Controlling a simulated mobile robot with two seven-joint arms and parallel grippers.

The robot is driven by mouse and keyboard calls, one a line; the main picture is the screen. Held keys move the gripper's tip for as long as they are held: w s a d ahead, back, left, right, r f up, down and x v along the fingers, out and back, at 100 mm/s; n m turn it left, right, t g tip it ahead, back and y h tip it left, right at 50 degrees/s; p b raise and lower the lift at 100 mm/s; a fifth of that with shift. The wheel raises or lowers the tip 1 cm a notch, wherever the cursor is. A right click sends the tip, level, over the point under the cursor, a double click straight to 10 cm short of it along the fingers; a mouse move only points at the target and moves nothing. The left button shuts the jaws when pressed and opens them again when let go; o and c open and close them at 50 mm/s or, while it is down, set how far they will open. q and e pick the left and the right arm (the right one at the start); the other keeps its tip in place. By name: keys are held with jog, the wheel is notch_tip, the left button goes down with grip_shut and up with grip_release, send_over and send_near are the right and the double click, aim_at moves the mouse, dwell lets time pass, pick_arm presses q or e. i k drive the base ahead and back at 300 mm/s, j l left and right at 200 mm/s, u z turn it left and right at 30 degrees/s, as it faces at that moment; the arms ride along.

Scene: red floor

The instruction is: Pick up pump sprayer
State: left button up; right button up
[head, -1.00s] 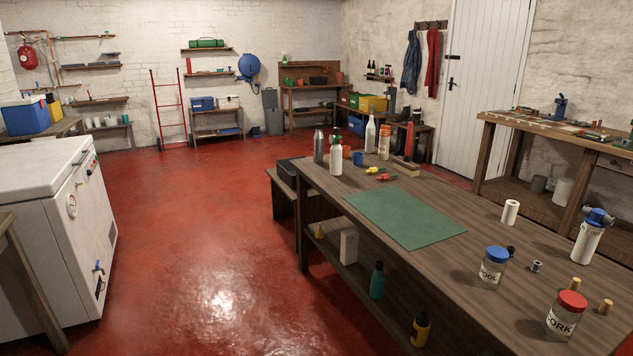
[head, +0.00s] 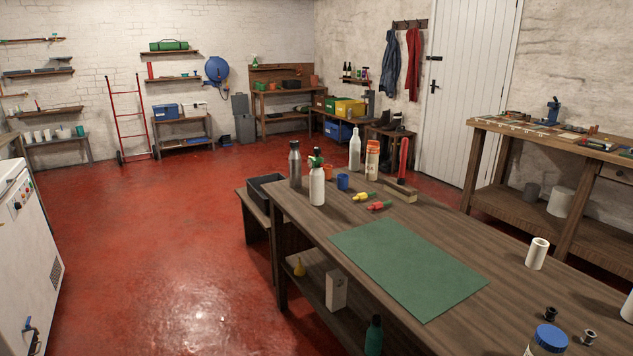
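A white bottle with a dark green top (head: 317,184) stands upright at the far left end of the long wooden workbench (head: 455,268). It looks most like the pump sprayer, but its top is too small to be sure. A grey metal bottle (head: 295,164) stands just left of it, and a blue cup (head: 343,182) to its right. A small green-headed shape (head: 254,62) on the potting bench at the back wall may also be a sprayer. Neither of my grippers is in view.
A green mat (head: 408,268) covers the bench middle. A clear bottle (head: 354,147), an orange-and-white canister (head: 372,160) and coloured tools (head: 378,206) stand or lie beyond it. A white freezer (head: 22,260) is at left. Red floor (head: 160,240) between them is clear.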

aim_at(316, 175)
jog(key=i+j+z, duration=0.3)
jog(key=i+j, duration=2)
